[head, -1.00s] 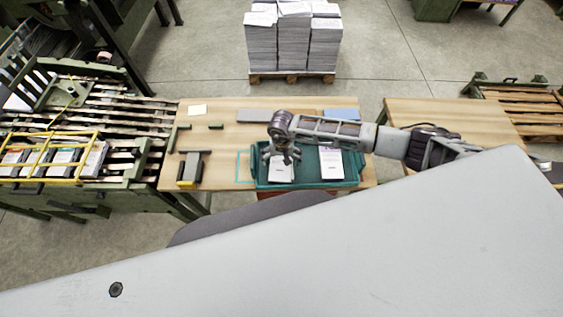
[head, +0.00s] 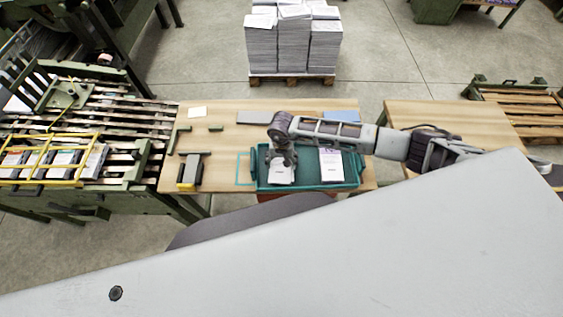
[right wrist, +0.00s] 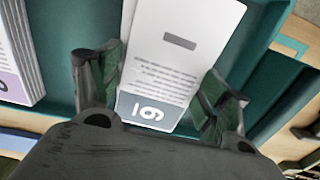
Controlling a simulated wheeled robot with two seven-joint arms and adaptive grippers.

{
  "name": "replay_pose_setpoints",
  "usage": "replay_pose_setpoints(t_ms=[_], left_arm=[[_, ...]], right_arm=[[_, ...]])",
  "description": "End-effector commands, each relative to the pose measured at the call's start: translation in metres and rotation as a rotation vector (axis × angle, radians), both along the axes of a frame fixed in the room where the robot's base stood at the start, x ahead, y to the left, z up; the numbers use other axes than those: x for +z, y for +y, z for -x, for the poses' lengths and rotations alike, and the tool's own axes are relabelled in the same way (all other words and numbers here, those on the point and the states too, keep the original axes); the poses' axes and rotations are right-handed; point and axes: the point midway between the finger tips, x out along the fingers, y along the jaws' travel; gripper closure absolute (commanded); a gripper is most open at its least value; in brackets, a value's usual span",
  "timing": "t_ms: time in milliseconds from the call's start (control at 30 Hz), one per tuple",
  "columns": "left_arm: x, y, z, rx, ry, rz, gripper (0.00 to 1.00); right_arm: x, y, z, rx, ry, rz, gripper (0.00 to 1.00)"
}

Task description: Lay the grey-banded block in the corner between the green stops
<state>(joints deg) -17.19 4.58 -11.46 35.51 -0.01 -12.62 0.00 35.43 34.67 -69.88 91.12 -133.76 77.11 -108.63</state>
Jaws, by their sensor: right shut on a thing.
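The grey-banded block (head: 281,174), a white printed block, lies in the left part of the teal tray (head: 310,187). In the right wrist view the block (right wrist: 185,50) shows its grey band with a number at the near end. My right gripper (head: 283,161) is down at this block; its two fingers (right wrist: 158,95) are on either side, shut on it. Two green stops stand at the table's back left: a longer one (head: 173,139) running front to back and a short one (head: 216,127) to its right. My left gripper is not in view.
A second block (head: 331,165) lies in the tray's right part; a purple-banded one (right wrist: 15,55) shows in the wrist view. A yellow-and-dark tool (head: 188,171) stands left of a cyan outline (head: 238,168). A pale note (head: 197,112) lies behind the stops. The wood between stops and tray is mostly clear.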

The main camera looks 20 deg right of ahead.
Motion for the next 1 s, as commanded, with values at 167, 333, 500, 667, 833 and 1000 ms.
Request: replay_pose_setpoints(t_ms=[167, 333, 500, 667, 833, 1000], left_arm=[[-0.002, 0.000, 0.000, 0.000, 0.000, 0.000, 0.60], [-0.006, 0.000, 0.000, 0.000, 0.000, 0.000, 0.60], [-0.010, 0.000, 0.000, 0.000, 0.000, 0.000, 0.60], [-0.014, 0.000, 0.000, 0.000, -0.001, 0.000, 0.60], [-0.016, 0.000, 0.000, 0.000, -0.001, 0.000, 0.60], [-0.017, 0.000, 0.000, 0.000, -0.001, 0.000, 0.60]], right_arm=[[0.012, 0.000, -0.002, 0.000, -0.003, 0.000, 0.60], [0.030, 0.000, -0.002, 0.001, -0.004, 0.000, 0.60], [0.054, 0.000, -0.002, 0.000, -0.004, -0.001, 0.60], [0.076, -0.001, -0.001, 0.001, -0.004, 0.000, 0.60], [0.091, 0.000, -0.001, 0.000, -0.002, 0.000, 0.60], [0.097, 0.000, -0.001, 0.000, -0.001, 0.001, 0.60]])
